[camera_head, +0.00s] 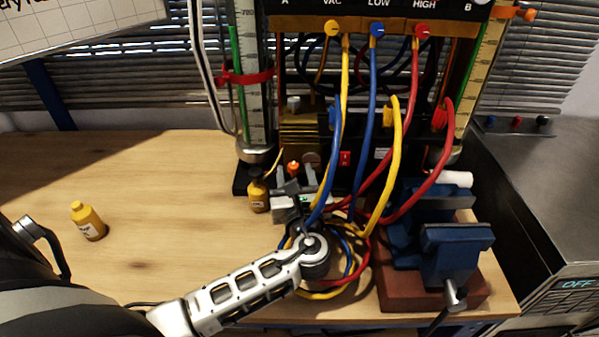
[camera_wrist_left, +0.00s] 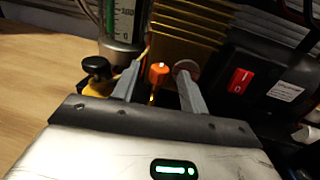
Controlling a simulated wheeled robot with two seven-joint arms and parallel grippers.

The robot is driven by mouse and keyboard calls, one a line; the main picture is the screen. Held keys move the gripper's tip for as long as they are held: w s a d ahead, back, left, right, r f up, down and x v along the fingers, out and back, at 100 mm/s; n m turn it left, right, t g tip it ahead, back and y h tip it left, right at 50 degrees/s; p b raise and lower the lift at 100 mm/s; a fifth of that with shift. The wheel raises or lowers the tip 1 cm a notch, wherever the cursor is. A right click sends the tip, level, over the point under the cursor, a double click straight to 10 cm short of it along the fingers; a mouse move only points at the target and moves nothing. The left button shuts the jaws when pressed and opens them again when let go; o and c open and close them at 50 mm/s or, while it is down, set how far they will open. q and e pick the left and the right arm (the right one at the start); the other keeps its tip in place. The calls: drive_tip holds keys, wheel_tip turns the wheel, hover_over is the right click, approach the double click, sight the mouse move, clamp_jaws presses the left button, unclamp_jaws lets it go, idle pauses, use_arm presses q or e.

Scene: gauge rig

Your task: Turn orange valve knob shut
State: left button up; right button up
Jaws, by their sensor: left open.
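The orange valve knob (camera_head: 293,168) is small and sits low at the front of the rig, before the gold finned block (camera_head: 301,136). In the left wrist view the knob (camera_wrist_left: 158,72) shows upright between my two grey fingers, with a gap on each side. My left gripper (camera_head: 294,181) is open around its line of sight; it also shows in the left wrist view (camera_wrist_left: 159,82). I cannot tell whether the fingertips reach past the knob. My right gripper is not in view.
A yellow bottle with a black cap (camera_head: 258,194) stands close left of the gripper. Blue, yellow and red hoses (camera_head: 345,110) hang close on the right. A blue vise (camera_head: 455,250) is at the right. Another yellow bottle (camera_head: 89,222) stands on the mostly clear left table.

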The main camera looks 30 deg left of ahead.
use_arm(q)
drive_tip(key=shift+c, duration=0.9)
clamp_jaws()
drive_tip(key=shift+a, duration=0.1)
